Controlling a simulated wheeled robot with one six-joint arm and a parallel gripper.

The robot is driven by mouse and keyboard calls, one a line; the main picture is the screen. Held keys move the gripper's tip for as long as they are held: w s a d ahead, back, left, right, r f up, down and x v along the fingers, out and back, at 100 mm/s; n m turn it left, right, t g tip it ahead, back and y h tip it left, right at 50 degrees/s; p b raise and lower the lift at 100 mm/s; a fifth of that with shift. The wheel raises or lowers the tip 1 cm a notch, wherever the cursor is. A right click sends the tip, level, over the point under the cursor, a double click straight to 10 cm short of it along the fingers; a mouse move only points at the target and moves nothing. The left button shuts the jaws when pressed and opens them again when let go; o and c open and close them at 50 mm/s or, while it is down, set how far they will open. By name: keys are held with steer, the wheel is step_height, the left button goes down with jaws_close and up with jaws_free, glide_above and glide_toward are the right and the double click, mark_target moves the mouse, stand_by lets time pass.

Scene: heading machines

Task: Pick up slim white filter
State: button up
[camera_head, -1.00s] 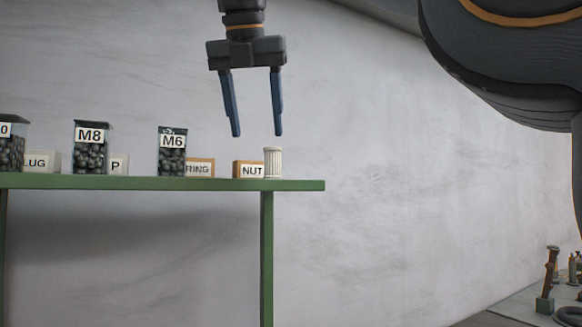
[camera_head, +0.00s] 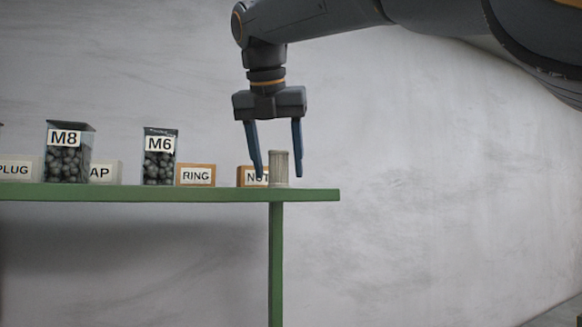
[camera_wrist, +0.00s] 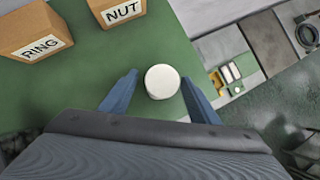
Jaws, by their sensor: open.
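The slim white filter (camera_head: 279,169) is a small upright ribbed cylinder standing on the green table (camera_head: 150,193) near its right end. In the wrist view its round white top (camera_wrist: 162,81) shows between and slightly beyond the fingertips. My gripper (camera_head: 277,164) points down with its two blue fingers apart, one on each side of the filter in the head view. The left finger overlaps the NUT box in that view. Nothing is held; I see no contact with the filter.
The NUT box (camera_head: 248,176) stands just behind the filter, and the RING box (camera_head: 196,175) is to the left. Bins labelled M6 (camera_head: 159,160) and M8 (camera_head: 68,155) stand farther left. The table's right edge (camera_head: 338,195) is close by, with open space beyond.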

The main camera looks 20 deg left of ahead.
steer(key=shift+w+f, duration=0.25)
steer(key=shift+f, duration=0.15)
steer(key=c, duration=1.2)
steer(key=shift+o, duration=0.2)
steer(key=shift+r, duration=0.1)
